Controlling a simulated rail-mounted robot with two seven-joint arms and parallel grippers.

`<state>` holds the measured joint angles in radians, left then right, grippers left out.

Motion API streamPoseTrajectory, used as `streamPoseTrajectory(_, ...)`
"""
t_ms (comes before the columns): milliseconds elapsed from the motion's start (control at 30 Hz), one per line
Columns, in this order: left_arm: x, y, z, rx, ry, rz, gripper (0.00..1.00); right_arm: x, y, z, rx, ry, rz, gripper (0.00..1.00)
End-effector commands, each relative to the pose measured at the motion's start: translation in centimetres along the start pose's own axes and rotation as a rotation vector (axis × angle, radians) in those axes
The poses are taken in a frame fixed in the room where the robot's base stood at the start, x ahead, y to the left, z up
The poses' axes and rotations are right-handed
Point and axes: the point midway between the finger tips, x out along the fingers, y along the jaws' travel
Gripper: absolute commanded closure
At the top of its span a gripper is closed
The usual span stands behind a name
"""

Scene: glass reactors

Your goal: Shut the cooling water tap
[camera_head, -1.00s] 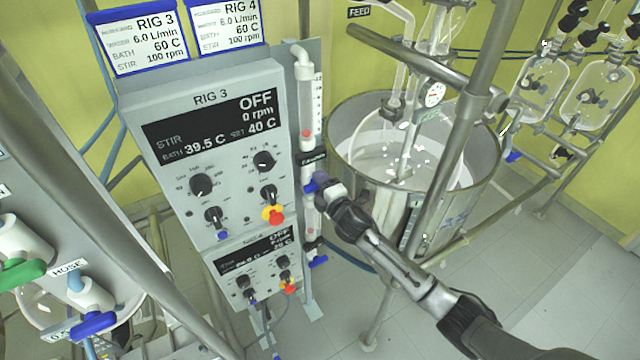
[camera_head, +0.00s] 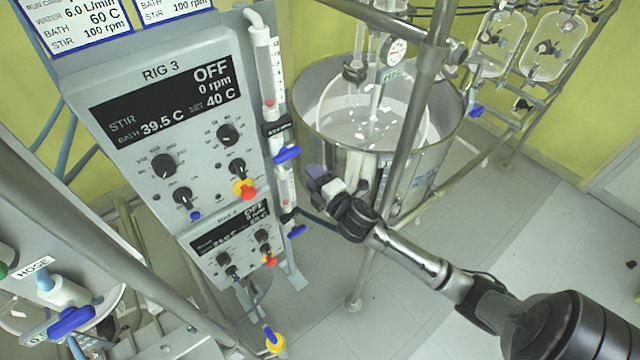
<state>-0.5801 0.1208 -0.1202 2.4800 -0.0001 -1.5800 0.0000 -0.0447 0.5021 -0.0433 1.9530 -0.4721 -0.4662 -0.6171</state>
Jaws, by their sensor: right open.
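A tap with a blue lever handle (camera_head: 287,154) sits below the upper clear flow tube (camera_head: 271,75), on the right side of the RIG 3 panel (camera_head: 160,72). The lever lies nearly level, across the line of the upright tube. My right gripper (camera_head: 316,178) is open and empty, just to the right of and below the lever in the picture, apart from it. A second blue lever (camera_head: 296,231) sits lower, beside the RIG 4 panel (camera_head: 228,240). My left gripper is not in view.
A steel bath (camera_head: 440,150) with a glass vessel stands behind my right arm. A steel frame post (camera_head: 410,130) rises close beside the arm. At lower left are a HOSE label and another blue tap (camera_head: 70,321).

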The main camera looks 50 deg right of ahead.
Motion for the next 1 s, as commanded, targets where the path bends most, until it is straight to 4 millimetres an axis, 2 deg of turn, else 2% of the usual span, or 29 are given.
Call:
streamPoseTrajectory(100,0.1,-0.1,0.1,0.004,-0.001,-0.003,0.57,-1.4,-0.1,0.0,0.0,-0.001,-0.002,0.51)
streamPoseTrajectory(300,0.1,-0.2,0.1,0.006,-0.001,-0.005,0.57,-2.4,0.0,0.0,0.001,-0.001,-0.001,0.51)
streamPoseTrajectory(1000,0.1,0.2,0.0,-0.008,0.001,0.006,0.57,-2.5,0.0,0.0,0.017,-0.001,0.0,0.51)
